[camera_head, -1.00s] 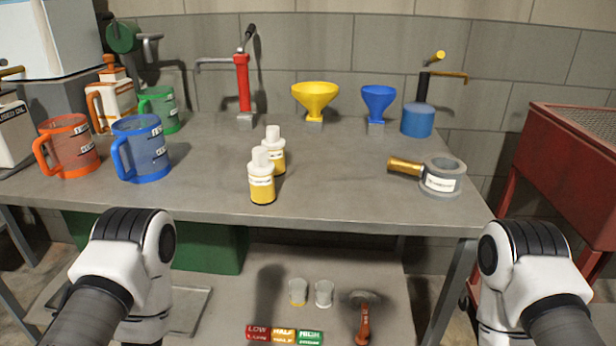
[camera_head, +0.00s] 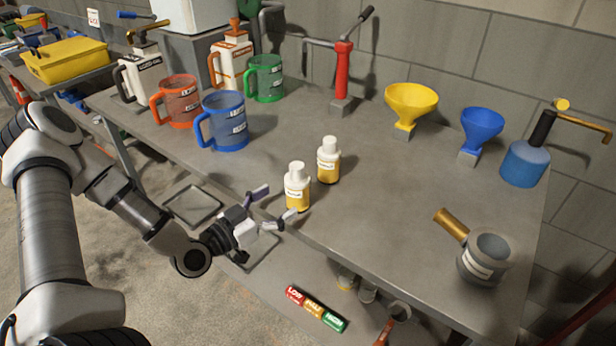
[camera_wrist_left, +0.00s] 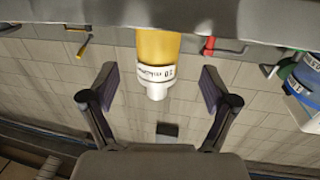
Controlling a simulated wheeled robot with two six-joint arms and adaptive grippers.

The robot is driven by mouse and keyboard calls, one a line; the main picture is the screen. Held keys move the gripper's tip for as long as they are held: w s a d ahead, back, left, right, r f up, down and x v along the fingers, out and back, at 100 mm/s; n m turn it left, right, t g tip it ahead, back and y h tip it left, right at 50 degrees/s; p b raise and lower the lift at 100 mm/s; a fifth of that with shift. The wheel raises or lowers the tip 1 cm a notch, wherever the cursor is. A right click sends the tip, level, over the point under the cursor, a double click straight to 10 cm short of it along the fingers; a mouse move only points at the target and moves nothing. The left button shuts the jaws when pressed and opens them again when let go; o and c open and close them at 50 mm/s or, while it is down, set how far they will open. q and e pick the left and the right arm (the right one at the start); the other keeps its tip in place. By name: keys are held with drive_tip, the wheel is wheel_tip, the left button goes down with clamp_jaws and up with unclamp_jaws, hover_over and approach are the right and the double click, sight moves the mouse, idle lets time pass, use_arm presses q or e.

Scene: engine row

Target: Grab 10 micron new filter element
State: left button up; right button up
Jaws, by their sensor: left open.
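I cannot make out anything marked as a 10 micron filter element. Two small yellow bottles with white caps and labels stand upright on the bench: a nearer one (camera_head: 297,188) close to the front edge and a farther one (camera_head: 328,161). My left gripper (camera_head: 273,205) is open and empty at the bench's front edge, its fingers pointing towards the nearer bottle, just short of it. In the left wrist view a yellow bottle (camera_wrist_left: 155,48) appears upside down, in line with the gap between the open fingers (camera_wrist_left: 160,80); its label is not readable. My right gripper is out of view.
Coloured batteries-like cylinders (camera_head: 315,309) lie below. The bench middle is clear.

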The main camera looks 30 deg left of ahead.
sight(288, 197)
use_arm(q)
drive_tip(key=shift+w+d+f, duration=0.2)
drive_tip(key=shift+w+f, duration=0.1)
drive_tip(key=shift+w, duration=0.2)
drive_tip(key=shift+w+r+b, duration=0.15)
drive_tip(key=shift+w+b, duration=0.2)
drive_tip(key=shift+b, duration=0.1)
drive_tip(key=x, duration=0.4)
drive_tip(key=shift+w+d+b, duration=0.15)
drive_tip(key=shift+d+b, duration=0.1)
drive_tip(key=shift+b, duration=0.05)
drive_tip(key=shift+a+r, duration=0.1)
drive_tip(key=shift+r, duration=0.05)
drive_tip(key=c, duration=1.3)
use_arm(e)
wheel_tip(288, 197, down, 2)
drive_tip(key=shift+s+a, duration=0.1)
